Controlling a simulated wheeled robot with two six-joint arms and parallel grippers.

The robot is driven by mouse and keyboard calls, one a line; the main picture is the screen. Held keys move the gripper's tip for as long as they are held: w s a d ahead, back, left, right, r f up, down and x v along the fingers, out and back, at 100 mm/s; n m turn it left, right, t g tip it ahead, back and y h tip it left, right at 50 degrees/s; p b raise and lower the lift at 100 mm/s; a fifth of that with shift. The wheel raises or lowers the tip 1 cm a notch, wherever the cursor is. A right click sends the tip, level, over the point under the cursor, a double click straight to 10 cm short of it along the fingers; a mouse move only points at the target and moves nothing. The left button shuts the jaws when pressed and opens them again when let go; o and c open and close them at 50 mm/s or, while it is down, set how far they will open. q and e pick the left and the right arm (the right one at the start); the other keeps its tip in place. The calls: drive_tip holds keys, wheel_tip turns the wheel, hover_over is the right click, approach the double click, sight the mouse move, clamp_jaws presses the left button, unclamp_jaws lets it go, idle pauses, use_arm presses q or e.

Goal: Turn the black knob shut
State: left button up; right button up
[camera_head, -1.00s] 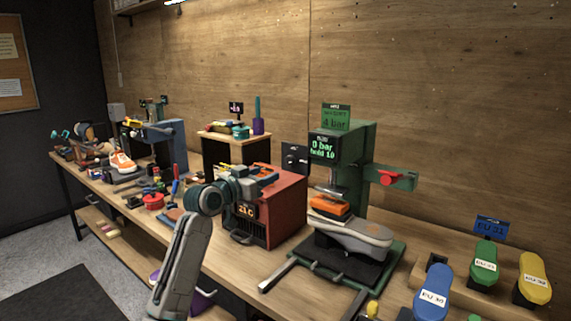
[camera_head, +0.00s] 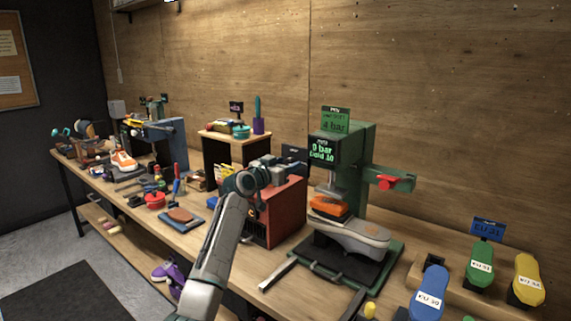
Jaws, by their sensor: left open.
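The black knob is on a dark panel (camera_head: 294,152) that stands behind the red box. In the head view my left arm and gripper cover the knob, and only the top of the panel shows. My left gripper (camera_head: 292,163) is open, right in front of the panel and above the red box. I cannot tell whether its fingers touch the knob or are around it. My right gripper is not in view.
The red box (camera_head: 286,213) lies under my left gripper.

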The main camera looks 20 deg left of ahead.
use_arm(q)
drive_tip(key=c, duration=0.9)
drive_tip(key=shift+c, duration=0.2)
